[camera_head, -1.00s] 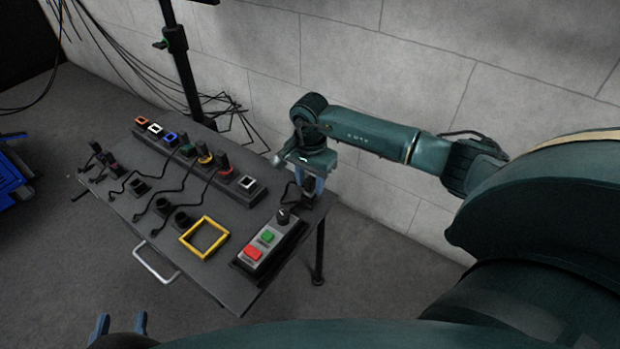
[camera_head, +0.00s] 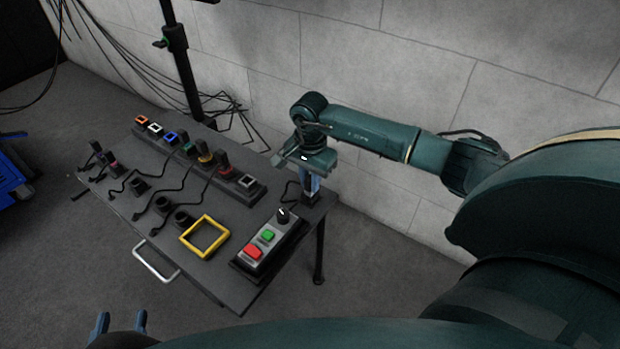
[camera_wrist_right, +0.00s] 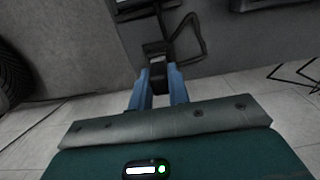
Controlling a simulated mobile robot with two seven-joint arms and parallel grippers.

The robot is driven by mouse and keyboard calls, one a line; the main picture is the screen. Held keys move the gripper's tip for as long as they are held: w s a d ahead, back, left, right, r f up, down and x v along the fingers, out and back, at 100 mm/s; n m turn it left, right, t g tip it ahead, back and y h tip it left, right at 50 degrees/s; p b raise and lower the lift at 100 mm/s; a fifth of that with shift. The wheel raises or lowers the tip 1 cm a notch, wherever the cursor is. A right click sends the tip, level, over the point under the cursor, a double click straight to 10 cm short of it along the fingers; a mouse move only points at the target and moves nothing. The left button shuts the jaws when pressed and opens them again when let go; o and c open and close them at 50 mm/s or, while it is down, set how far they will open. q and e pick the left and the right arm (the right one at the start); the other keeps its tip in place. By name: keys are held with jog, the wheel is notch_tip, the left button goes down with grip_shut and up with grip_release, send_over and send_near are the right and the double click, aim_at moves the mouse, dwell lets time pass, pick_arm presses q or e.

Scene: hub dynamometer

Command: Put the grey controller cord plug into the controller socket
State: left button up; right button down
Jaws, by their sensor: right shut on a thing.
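My right gripper (camera_head: 311,186) is at the table's right back corner and points down. In the right wrist view its two blue fingers (camera_wrist_right: 158,85) are shut on a dark plug (camera_wrist_right: 158,70), the controller cord plug. A black cord (camera_wrist_right: 192,38) loops beside it. The plug is mostly hidden by the fingers in the head view, and I cannot tell whether it touches the table. A grey-framed socket (camera_head: 248,181), apparently the controller socket, is empty at the right end of the socket strip, left of my right gripper. My left gripper (camera_head: 119,324) is open and empty at the bottom left.
A control box (camera_head: 268,245) with red and green buttons and a black knob stands at the table's right. A yellow square frame (camera_head: 204,237) lies left of it. Several plugs and cords cover the left part, and some plugs stand in the strip. A stand pole (camera_head: 181,65) rises behind.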

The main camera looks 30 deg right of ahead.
jog(key=shift+r, duration=0.1)
jog(key=shift+r+p, duration=2.5)
jog(key=shift+r, duration=1)
jog(key=s+a+p, duration=0.2)
jog(key=s+a, duration=0.1)
jog(key=a, duration=0.4)
jog(key=shift+a, duration=0.25)
